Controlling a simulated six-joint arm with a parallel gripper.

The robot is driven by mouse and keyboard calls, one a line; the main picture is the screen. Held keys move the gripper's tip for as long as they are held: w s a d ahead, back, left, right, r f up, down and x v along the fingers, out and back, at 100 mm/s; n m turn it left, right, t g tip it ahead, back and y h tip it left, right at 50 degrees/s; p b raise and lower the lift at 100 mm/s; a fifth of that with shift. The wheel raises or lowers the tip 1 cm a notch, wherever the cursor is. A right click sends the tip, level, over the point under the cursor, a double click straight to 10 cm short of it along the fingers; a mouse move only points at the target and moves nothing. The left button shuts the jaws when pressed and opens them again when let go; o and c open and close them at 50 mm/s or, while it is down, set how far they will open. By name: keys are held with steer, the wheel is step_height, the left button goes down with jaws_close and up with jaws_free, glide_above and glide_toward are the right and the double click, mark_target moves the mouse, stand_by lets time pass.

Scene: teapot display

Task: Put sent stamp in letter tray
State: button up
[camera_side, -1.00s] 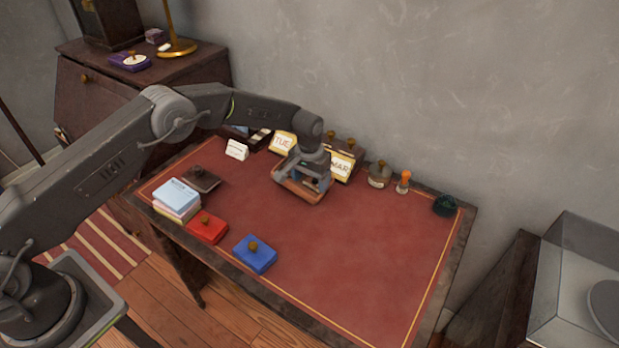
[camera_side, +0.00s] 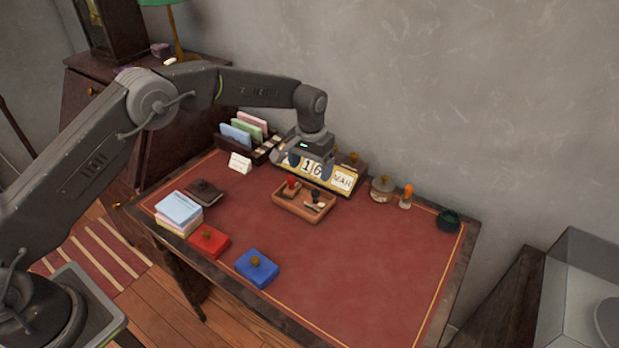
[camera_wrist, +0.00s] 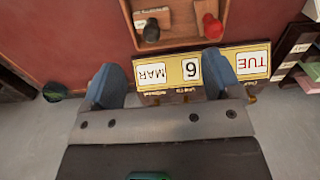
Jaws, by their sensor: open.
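A small wooden tray (camera_side: 301,213) lies on the red desk top. It holds a red-handled stamp (camera_side: 291,186) and a black-handled stamp (camera_side: 315,197), both upright. In the wrist view, the tray (camera_wrist: 180,43) is at the top, with the black stamp (camera_wrist: 151,31) left and the red stamp (camera_wrist: 212,27) right. I cannot read which is the sent stamp. A dark letter rack (camera_side: 262,156) with coloured envelopes (camera_side: 243,131) stands at the back left. My gripper (camera_side: 302,158) is open and empty, above and behind the tray, before the calendar; its fingers (camera_wrist: 160,72) are apart.
The block calendar (camera_side: 342,180) stands behind the tray, close to my gripper. A white card (camera_side: 239,163), a paper stack (camera_side: 179,211), a red box (camera_side: 209,241) and a blue box (camera_side: 257,268) are on the left. An orange-topped stamp (camera_side: 406,196) stands at the back right. The front right is clear.

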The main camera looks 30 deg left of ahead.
steer(key=s+a+r+t, duration=0.1)
steer(key=s+a+r, duration=0.1)
steer(key=s+r, duration=0.7)
steer(key=s+a+r+t, duration=0.25)
steer(key=s+r, duration=0.25)
steer(key=r, duration=0.8)
steer(key=s+a+t, duration=0.2)
steer(key=s+a, duration=0.1)
steer(key=s, duration=2)
steer(key=shift+s+f, duration=0.25)
steer(key=shift+f, duration=0.05)
